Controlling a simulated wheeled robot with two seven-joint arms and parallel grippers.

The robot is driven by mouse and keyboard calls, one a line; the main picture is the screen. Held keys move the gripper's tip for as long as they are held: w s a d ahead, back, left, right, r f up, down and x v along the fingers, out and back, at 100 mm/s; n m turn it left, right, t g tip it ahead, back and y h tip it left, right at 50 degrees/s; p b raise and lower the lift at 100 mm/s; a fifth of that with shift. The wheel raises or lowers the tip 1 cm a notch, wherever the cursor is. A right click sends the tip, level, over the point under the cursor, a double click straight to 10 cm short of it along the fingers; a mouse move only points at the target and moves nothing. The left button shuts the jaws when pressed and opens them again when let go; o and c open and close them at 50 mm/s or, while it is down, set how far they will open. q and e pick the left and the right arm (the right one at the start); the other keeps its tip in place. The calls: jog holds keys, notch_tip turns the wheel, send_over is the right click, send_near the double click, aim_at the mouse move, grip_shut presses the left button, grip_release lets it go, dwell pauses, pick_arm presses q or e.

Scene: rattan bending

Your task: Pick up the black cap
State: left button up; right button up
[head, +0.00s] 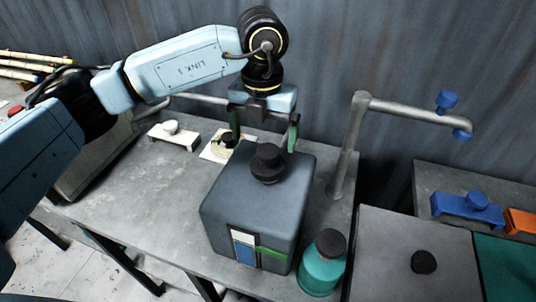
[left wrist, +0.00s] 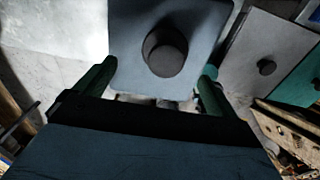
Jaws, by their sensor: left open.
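The black cap (head: 268,163) sits on top of a dark grey box (head: 250,215) on the workbench. In the left wrist view, the cap (left wrist: 166,50) shows as a round dark knob on the pale box top, a little beyond the line of the fingertips. My left gripper (head: 263,136) is open and points down, above and just behind the cap. Its green fingers (left wrist: 155,78) are spread wider than the cap, with nothing between them. I see no contact with the cap. My right gripper is in neither view.
A teal bottle (head: 320,272) with a dark lid stands right of the box. A grey pipe (head: 348,150) rises behind it. A grey panel (head: 400,235) with a black knob (head: 423,261) lies at the right.

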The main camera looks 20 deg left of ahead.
aim_at(268, 150)
pick_arm(q)
jog(key=shift+f, duration=0.8)
jog(key=f+p, duration=0.1)
jog(key=f, duration=0.3)
jog(key=shift+w+d+p, duration=0.2)
jog(key=shift+d+p, duration=0.2)
jog(key=shift+f, duration=0.65)
jog(key=c, duration=1.1)
notch_tip(268, 150, up, 9)
jog(key=shift+f+b, duration=0.1)
jog(key=shift+b, duration=0.7)
jog(key=shift+r+p, duration=0.25)
jog(key=shift+p, duration=0.1)
jog(key=shift+m+p, duration=0.4)
jog(key=shift+p, duration=0.05)
jog(key=shift+f+m+p, duration=0.3)
jog(key=shift+p, duration=0.05)
jog(key=shift+f, duration=0.45)
jog(key=shift+f+b, duration=1.05)
jog(key=shift+f, duration=0.95)
jog(key=shift+f+b, duration=0.95)
jog(key=shift+f, duration=0.2)
